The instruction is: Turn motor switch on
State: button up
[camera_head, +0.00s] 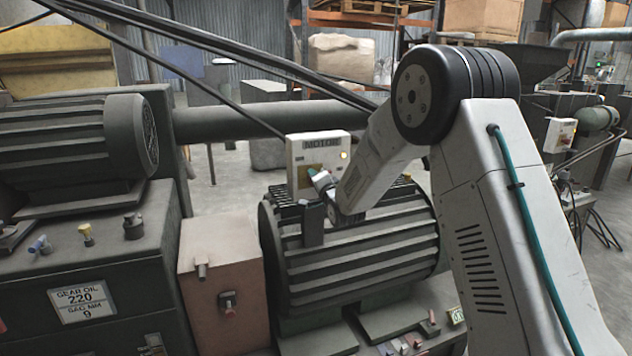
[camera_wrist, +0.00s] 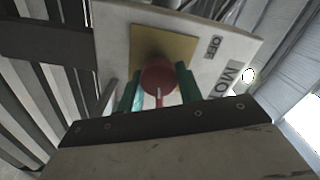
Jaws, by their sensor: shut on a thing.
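The motor switch box (camera_head: 330,147) is a pale box labelled MOTOR above the ribbed motor in the head view. Its pale panel (camera_wrist: 116,42) fills the upper wrist view, with an OFF label and a yellow plate (camera_wrist: 165,46). The red switch knob (camera_wrist: 158,73), with a white line on it, sits on the yellow plate. My gripper (camera_head: 312,177) is at the front of the box. In the wrist view, the green fingers of my gripper (camera_wrist: 159,88) are on both sides of the knob, shut on it. The knob is hidden in the head view.
The ribbed motor (camera_head: 370,252) is just below my gripper. A gearbox with a GEAR OIL label (camera_head: 82,297) stands at the left. A yellow lamp (camera_head: 344,155) on the box looks lit. Dark diagonal bars (camera_head: 240,62) cross above and behind the box.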

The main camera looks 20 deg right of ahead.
jog(key=shift+f+m, duration=0.1)
jog(key=shift+m, duration=1)
jog(key=o, duration=1)
jog(key=s, duration=0.7)
jog(key=shift+s+d, duration=0.4)
